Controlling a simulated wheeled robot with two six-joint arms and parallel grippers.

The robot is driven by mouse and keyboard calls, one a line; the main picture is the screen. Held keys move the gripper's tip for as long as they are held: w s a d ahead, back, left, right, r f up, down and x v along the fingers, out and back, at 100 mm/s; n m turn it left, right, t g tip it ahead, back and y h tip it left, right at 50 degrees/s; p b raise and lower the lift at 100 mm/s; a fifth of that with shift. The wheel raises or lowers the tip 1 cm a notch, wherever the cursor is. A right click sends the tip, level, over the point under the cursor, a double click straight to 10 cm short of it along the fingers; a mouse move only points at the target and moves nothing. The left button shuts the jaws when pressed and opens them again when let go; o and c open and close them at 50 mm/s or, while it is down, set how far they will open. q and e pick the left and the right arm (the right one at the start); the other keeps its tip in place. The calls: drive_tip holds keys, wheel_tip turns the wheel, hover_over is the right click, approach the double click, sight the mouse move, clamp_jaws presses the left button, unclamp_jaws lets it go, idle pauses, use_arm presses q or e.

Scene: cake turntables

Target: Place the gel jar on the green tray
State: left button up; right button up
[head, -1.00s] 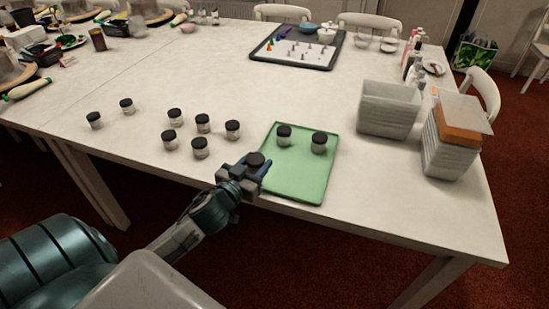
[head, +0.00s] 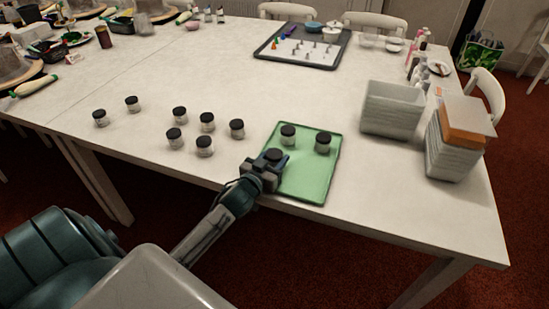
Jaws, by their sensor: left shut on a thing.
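My left gripper (head: 269,166) is shut on a gel jar with a black lid (head: 273,155). It holds the jar over the left front part of the green tray (head: 312,184). The gripper hides the jar's lower part, so I cannot tell whether it touches the tray. Two jars stand on the tray's back part, one at the left (head: 288,135) and one at the right (head: 323,143). Several similar jars (head: 207,122) stand on the white table left of the tray. My right gripper is not in view.
A grey empty-looking bin (head: 391,109) and a stack of containers with an orange layer (head: 460,137) stand right of the tray. A dark-rimmed board with small pieces (head: 303,46) lies at the back. The tray's front right area is bare.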

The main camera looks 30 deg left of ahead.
use_arm(q)
drive_tip(key=shift+f, duration=0.15)
drive_tip(key=o, duration=1)
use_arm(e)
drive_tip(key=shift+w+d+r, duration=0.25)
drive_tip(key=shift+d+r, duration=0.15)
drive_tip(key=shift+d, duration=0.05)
use_arm(q)
drive_tip(key=shift+s, duration=0.2)
drive_tip(key=s+b, duration=0.1)
drive_tip(key=s, duration=0.2)
drive_tip(key=s+b, duration=0.1)
drive_tip(key=s, duration=0.3)
drive_tip(key=s+b, duration=0.1)
drive_tip(key=s, duration=0.2)
drive_tip(key=shift+s+d+r, duration=0.2)
drive_tip(key=shift+d+r, duration=0.1)
drive_tip(key=shift+s+r, duration=0.15)
drive_tip(key=shift+s, duration=0.45)
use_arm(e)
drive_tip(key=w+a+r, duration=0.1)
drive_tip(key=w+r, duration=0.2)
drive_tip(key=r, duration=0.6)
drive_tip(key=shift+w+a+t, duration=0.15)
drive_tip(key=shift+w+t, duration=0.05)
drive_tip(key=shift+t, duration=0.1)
